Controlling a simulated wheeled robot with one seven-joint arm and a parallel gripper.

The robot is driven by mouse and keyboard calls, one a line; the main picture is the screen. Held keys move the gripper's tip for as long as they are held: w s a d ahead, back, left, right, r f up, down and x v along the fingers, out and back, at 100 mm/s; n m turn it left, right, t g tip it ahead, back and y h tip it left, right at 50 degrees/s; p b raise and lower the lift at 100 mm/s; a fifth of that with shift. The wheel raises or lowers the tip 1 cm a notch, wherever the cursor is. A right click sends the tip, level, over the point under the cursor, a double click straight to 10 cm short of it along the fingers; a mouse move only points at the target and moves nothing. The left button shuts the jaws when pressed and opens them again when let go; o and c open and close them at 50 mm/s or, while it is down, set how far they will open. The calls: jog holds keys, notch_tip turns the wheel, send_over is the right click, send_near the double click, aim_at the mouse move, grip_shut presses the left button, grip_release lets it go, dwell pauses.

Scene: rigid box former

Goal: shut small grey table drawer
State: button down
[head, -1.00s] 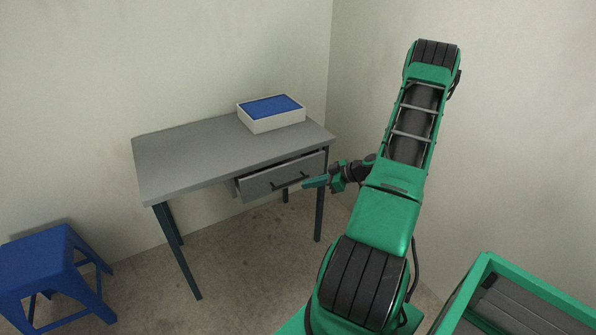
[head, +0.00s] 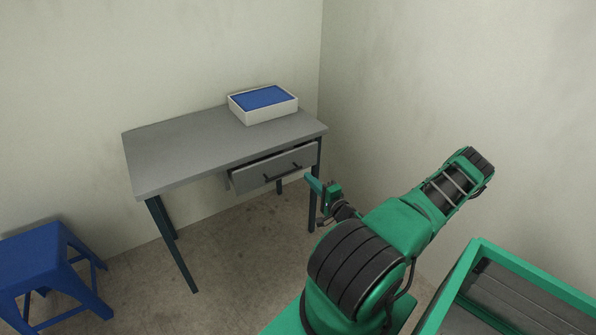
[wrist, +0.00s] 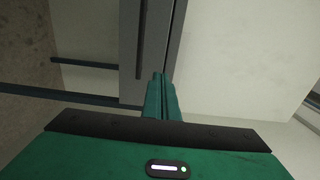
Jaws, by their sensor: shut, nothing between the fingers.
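The small grey table (head: 180,158) stands against the wall with dark legs. Its grey drawer (head: 250,178) is partly open, with a dark gap showing above its front. A dark bar handle (head: 283,172) runs across the drawer front. My gripper (head: 309,177) is shut and empty, just right of the handle and in front of the drawer's right end. In the wrist view my closed fingers (wrist: 160,78) point toward the drawer front (wrist: 158,45), close to the handle (wrist: 140,40). I cannot tell whether the fingertips touch the drawer.
A white box with a blue top (head: 263,104) sits on the tabletop's right part. A blue stool (head: 45,262) stands on the floor at left. The right wall is close to the table's right end. Floor in front of the table is clear.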

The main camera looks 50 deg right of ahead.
aim_at(287, 157)
jog(key=x, duration=1.3)
jog(key=shift+w, duration=0.2)
